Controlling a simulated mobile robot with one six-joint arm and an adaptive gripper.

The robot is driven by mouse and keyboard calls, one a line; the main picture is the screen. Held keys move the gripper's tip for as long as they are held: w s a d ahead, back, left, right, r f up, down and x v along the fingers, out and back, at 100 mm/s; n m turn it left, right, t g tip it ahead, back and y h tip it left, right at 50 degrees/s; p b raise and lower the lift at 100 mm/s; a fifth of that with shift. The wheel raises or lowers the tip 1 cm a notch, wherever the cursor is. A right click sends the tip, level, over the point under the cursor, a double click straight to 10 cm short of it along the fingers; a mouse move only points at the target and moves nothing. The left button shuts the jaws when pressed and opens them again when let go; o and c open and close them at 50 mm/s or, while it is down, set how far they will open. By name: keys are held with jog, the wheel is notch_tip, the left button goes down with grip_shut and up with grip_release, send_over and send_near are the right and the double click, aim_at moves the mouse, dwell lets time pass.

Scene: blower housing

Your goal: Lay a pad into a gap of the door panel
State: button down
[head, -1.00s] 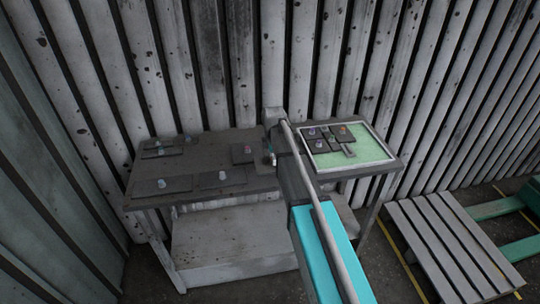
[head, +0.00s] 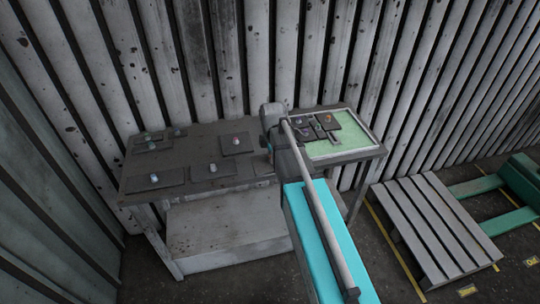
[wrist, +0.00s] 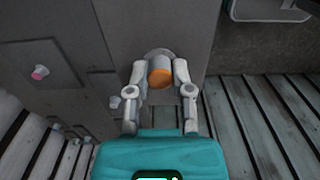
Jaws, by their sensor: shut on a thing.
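In the wrist view my gripper (wrist: 159,76) is shut on an orange-ended knob (wrist: 160,71), with a finger on each side. The pad this knob belongs to cannot be told apart from the dark grey surface behind it. In the head view my arm hides the fingertips, which are near the middle of the table. The door panel (head: 342,149) has a green face and a pale rim and lies at the table's right end. Several dark pads with coloured knobs (head: 318,127) sit in its upper left part. My arm covers its left edge, and its gaps are hard to make out.
The grey table (head: 200,205) bears more dark knobbed pads on its left half, including one at the back (head: 236,143) and one at the front left (head: 156,180). A ribbed wall (head: 230,60) stands close behind. A slatted pallet (head: 425,225) lies on the floor at right.

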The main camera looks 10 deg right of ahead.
jog(key=shift+r, duration=0.15)
dwell(0.4)
jog(key=shift+r+p, duration=2.35)
jog(key=shift+p, duration=0.2)
notch_tip(320, 180, down, 7)
jog(key=b, duration=0.6)
jog(key=shift+r+b, duration=0.2)
jog(key=shift+b, duration=0.15)
jog(key=shift+s, duration=0.1)
